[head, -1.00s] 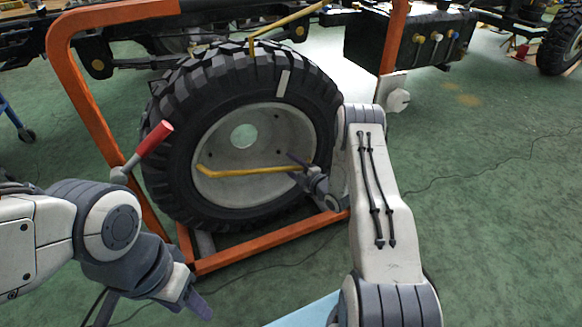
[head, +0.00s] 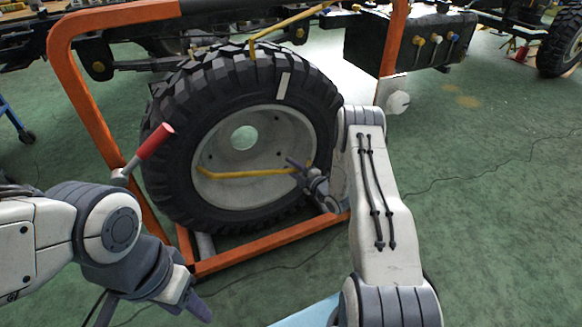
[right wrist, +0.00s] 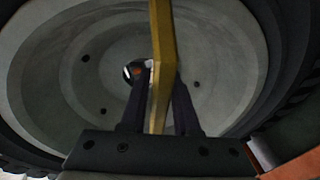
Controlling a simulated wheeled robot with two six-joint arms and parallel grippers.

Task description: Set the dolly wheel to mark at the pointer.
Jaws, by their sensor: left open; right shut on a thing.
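The dolly wheel (head: 215,90) is a big black knobbly tyre on a pale rim, upright in an orange frame. A white mark (head: 283,86) is on its upper right sidewall. The yellow pointer (head: 252,48) hangs over the top of the tyre, and the mark sits to the right of its tip. A yellow bar (head: 240,174) crosses the lower rim. My right gripper (head: 297,168) is shut on it near its right end; in the right wrist view the bar (right wrist: 160,50) runs between the fingers (right wrist: 159,85). My left gripper (head: 196,303) is open and empty, low in front of the frame.
The orange frame (head: 270,245) surrounds the wheel. A red-handled lever (head: 155,141) stands at its left side. A white plate with a knob (head: 397,100) is at its right. A black box (head: 420,45) and chassis parts are behind.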

